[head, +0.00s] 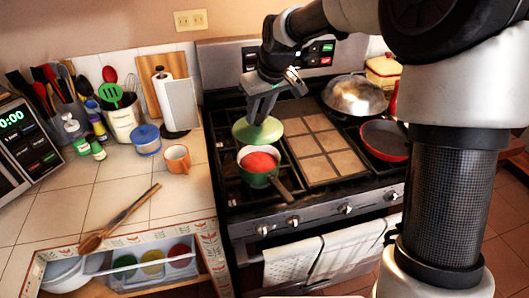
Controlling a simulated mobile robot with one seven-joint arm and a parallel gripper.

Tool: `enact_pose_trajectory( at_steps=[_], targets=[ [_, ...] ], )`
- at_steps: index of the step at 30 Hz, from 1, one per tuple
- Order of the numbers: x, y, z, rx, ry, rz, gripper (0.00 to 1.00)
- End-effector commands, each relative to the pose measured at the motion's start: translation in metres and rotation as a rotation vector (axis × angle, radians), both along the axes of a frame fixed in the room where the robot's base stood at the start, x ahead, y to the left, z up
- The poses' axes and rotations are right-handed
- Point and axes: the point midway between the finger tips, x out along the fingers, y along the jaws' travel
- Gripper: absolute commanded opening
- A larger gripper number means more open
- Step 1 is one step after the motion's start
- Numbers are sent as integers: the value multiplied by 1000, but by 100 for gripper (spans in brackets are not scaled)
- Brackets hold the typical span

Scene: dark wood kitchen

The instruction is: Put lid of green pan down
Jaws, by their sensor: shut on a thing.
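My gripper (262,112) is shut on the top of a green lid (256,132) and holds it over the stove, at the far side of the green pan. The lid looks roughly level; its knob is hidden between my fingers. The green pan (257,178) stands on a front left part of the stove with its dark handle toward the front right. Red food (259,162) shows inside, so the pan is uncovered. I cannot tell whether the lid touches the grate behind the pan.
A tan tiled panel (325,164) lies mid-stove, bare. A red frying pan (385,141) and a domed metal pan (354,95) are to the right. An orange mug (177,159) and wooden spoon (118,217) are on the left counter (75,205). An open drawer (207,284) is below.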

Motion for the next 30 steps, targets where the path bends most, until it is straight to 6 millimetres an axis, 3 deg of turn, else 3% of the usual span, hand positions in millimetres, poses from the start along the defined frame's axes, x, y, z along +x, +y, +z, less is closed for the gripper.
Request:
enact_pose_trajectory(
  at_steps=[6,20,30],
  targets=[
    [-2,0,-41,-1,4,1,0],
    [-1,0,-92,0,2,0,0],
    [0,0,-98,-1,-1,0,0]
  ],
)
